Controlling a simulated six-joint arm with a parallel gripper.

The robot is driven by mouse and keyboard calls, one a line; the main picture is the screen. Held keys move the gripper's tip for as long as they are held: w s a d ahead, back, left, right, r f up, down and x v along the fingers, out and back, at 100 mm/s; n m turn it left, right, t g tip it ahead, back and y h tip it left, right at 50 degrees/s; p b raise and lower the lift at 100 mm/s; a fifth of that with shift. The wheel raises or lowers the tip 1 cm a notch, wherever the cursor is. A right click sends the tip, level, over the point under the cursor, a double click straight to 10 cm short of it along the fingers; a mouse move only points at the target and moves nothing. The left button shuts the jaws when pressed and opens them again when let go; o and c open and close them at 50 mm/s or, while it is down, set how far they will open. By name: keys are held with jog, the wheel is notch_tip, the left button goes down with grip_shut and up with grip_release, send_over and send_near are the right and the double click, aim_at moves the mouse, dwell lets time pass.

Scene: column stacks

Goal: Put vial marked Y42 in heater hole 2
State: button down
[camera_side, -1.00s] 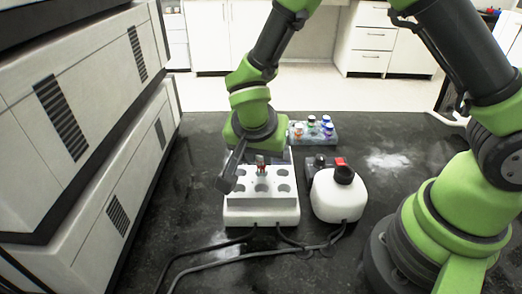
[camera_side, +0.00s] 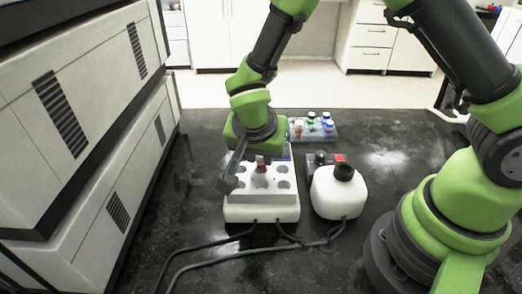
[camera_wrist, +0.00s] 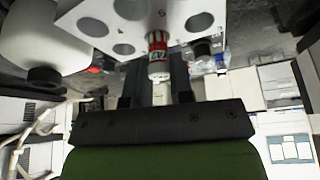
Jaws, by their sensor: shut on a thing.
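My gripper (camera_wrist: 157,82) is shut on a vial (camera_wrist: 158,52) with a red and white label and a pale cap; the label's marking looks like Y42 in the wrist view. In the side view the vial (camera_side: 260,166) hangs upright below my gripper (camera_side: 259,156), over the middle column of the white heater (camera_side: 262,212). I cannot tell whether its lower end is inside a hole. The heater's top has two rows of round holes; those to either side of the vial look empty.
A white bottle with a black cap (camera_side: 338,196) stands close to the heater's right side. A rack (camera_side: 322,136) with several colour-capped vials stands behind it. Dark cables (camera_side: 240,258) run across the bench in front. A large grey instrument (camera_side: 70,150) stands at left.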

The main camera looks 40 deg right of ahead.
jog(key=shift+f, duration=0.2)
jog(key=shift+f, duration=0.35)
jog(key=shift+f, duration=0.1)
jog(key=c, duration=0.6)
grip_release()
jog(key=shift+r, duration=3)
